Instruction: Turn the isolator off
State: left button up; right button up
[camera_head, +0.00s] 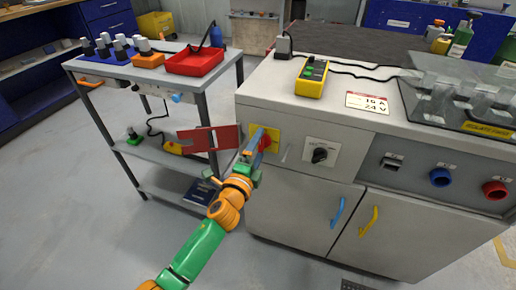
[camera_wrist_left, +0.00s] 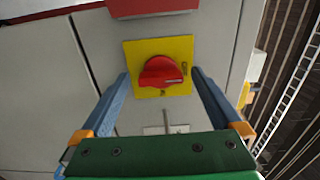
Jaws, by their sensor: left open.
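The isolator is a red rotary knob (camera_wrist_left: 162,71) on a square yellow plate (camera_wrist_left: 185,45), mounted on the grey cabinet's front. In the head view the yellow plate (camera_head: 272,131) is partly hidden behind my left gripper (camera_head: 258,143). My left gripper is open, and in the wrist view its two blue fingers (camera_wrist_left: 160,76) stand on either side of the knob, with visible gaps. The knob's handle lies roughly across the wrist picture, with a pale mark at its right. My right gripper is not in view.
A red panel (camera_head: 205,139) sticks out left of the isolator. A black rotary switch (camera_head: 319,154) is on the cabinet front to the right. Blue (camera_head: 337,212) and yellow (camera_head: 368,221) door handles are below. A trolley with a red tray (camera_head: 195,61) stands left.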

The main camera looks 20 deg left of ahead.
pick_arm(q)
jog(key=shift+s, duration=0.1)
jog(key=s, duration=0.7)
jog(key=shift+a, duration=0.1)
notch_tip(320, 180, down, 14)
jog(key=s+n+g, duration=0.3)
jog(key=g, duration=0.1)
jog(key=s+a+f+n+g, duration=0.2)
jog(key=s+f+n+g, duration=0.7)
jog(key=s+f, duration=1.25)
jog(key=s+f+n+g, duration=0.4)
jog(key=s+f, duration=0.2)
jog(key=s, duration=0.8)
notch_tip(320, 180, up, 17)
jog(key=p, duration=1.7)
jog(key=shift+w+a+f+y, duration=0.2)
jog(key=shift+w+a+y, duration=0.1)
jog(key=shift+a, duration=0.15)
